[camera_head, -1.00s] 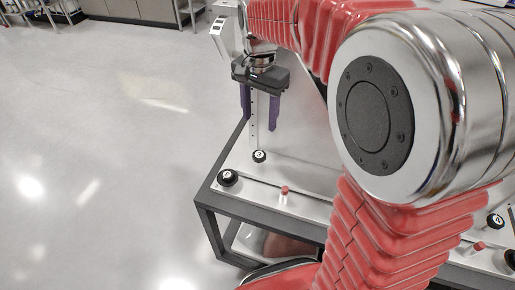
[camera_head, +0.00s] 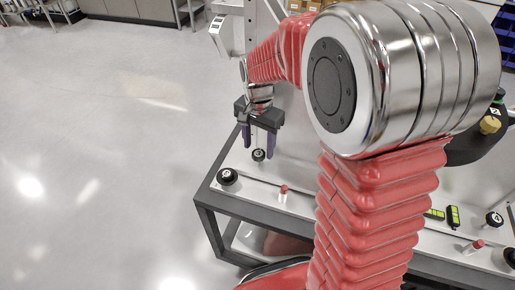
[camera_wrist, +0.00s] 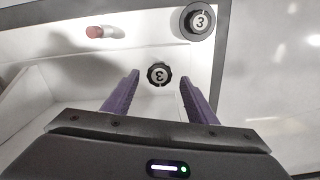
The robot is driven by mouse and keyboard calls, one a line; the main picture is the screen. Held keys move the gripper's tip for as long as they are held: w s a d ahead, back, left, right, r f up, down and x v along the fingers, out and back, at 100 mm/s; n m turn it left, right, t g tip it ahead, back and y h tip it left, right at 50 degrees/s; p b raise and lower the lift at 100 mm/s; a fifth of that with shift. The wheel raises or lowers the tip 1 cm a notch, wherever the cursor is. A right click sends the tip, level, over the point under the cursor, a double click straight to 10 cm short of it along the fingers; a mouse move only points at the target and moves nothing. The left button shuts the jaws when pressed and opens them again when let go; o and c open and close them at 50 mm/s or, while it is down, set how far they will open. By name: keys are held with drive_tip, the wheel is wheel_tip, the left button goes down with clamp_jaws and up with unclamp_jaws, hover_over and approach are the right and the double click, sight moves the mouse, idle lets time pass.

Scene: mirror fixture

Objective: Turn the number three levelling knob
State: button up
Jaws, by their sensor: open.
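A small black knob (camera_head: 259,155) with a lobed rim stands on the white fixture top. In the wrist view this knob (camera_wrist: 159,74) bears a 3 that appears upside down, and lies between the fingertips. A larger round black knob (camera_head: 228,177) sits at the fixture's near left corner; in the wrist view this corner knob (camera_wrist: 200,19) also bears a 3. My gripper (camera_head: 258,150) is open, its purple fingers pointing down above the small knob. Nothing is between the fingers except the knob beyond or between their tips; contact cannot be told.
A red-capped peg (camera_head: 283,190) stands right of the corner knob. A knob marked 4 (camera_head: 494,219), another red-capped peg (camera_head: 473,247) and a yellow knob (camera_head: 489,125) are at right. My arm hides the fixture's middle. Open floor lies left.

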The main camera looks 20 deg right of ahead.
drive_tip(key=shift+f, duration=0.9)
drive_tip(key=shift+c, duration=0.2)
drive_tip(key=shift+a, duration=0.1)
drive_tip(key=c, duration=1)
